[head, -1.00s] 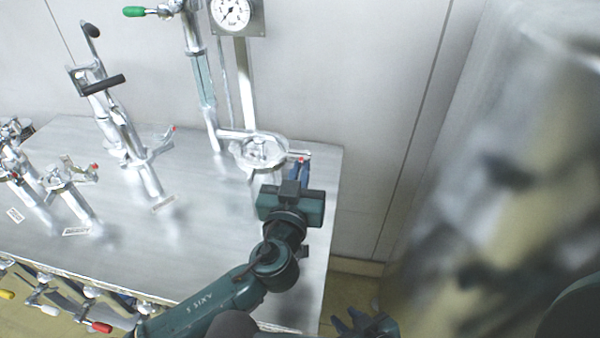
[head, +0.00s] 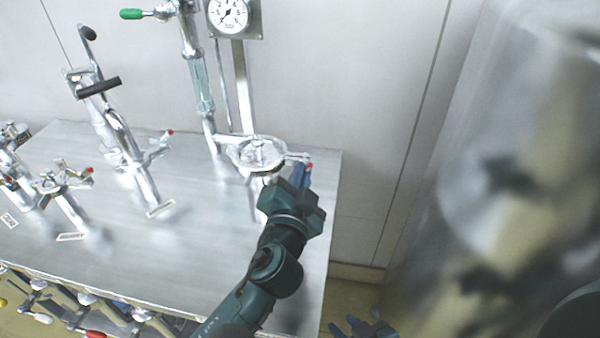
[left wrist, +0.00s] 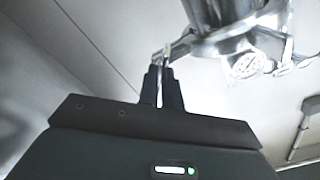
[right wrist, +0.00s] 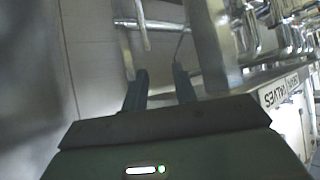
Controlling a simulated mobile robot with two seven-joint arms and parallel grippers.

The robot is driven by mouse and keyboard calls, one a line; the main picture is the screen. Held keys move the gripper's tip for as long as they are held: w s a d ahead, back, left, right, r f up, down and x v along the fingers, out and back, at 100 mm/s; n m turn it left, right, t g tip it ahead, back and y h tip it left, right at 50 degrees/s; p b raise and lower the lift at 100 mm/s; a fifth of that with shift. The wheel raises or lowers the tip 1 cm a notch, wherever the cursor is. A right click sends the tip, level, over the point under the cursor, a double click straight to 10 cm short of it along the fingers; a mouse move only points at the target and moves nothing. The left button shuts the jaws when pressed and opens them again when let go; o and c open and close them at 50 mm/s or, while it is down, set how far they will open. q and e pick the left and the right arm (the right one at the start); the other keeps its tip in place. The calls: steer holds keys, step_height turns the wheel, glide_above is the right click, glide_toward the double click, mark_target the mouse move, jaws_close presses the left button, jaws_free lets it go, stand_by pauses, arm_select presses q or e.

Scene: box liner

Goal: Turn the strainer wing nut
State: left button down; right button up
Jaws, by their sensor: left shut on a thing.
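The strainer (head: 257,153) is a round, shiny metal housing near the right end of the steel bench; it also shows in the left wrist view (left wrist: 238,25). A thin metal arm (head: 296,157) with a red tip sticks out from its right side. I cannot tell if this arm is a wing of the nut. My left gripper (head: 303,174) is just below the red tip. In the left wrist view its fingers (left wrist: 164,75) are nearly together on this thin metal arm (left wrist: 165,52). My right gripper (head: 363,326) is low, off the bench; its fingers (right wrist: 159,88) are apart and empty.
A pressure gauge (head: 229,14) stands on a post behind the strainer. Several metal pipe fittings with handles, such as a black-handled one (head: 99,87), stand to the left. A large blurred shiny cylinder (head: 500,170) fills the right side.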

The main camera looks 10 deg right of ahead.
arm_select(q)
steer(key=m, duration=0.4)
steer(key=m+p, duration=0.1)
steer(key=m, duration=0.3)
steer(key=shift+d+f+m, duration=0.1)
steer(key=shift+f+m, duration=0.1)
steer(key=shift+m, duration=0.2)
stand_by(0.4)
steer(key=c, duration=1.6)
jaws_free()
